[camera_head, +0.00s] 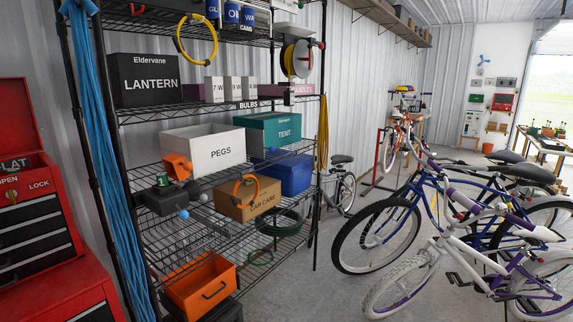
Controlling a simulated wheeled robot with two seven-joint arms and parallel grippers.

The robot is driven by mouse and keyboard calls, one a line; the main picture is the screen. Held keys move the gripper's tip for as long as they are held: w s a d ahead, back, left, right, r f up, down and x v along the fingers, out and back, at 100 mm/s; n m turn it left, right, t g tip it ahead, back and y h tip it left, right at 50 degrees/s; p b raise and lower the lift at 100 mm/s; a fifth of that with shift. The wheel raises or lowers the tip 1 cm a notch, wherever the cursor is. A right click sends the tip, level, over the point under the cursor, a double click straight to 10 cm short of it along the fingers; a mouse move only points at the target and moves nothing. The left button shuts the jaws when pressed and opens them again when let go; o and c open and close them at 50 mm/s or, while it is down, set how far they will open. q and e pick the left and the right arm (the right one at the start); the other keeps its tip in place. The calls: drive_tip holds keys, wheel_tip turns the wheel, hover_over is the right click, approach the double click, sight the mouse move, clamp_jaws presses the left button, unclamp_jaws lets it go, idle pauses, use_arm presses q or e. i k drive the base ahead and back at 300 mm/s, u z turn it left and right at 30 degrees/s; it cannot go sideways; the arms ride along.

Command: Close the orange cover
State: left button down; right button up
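An orange piece (178,165), which looks like the cover, stands raised at the back of a dark grey box (160,202) on the wire shelf, in front of the white PEGS box (218,150). It appears tilted up, not lying flat over the dark box. A small green part (162,180) and a blue ball (184,214) show at the dark box. How the orange piece joins the box is too small to tell. Neither of my grippers is in view.
The black wire shelf rack (122,180) holds a CAR CARE carton (255,208), a teal TENT box (272,135) and an orange bin (190,290). A red tool chest (30,230) stands at left. Several bicycles (460,230) stand at right. Some floor (330,285) is clear between.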

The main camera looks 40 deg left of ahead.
sight(177, 166)
drive_tip(key=z, duration=0.55)
drive_tip(key=i, duration=1)
drive_tip(key=u, duration=1.85)
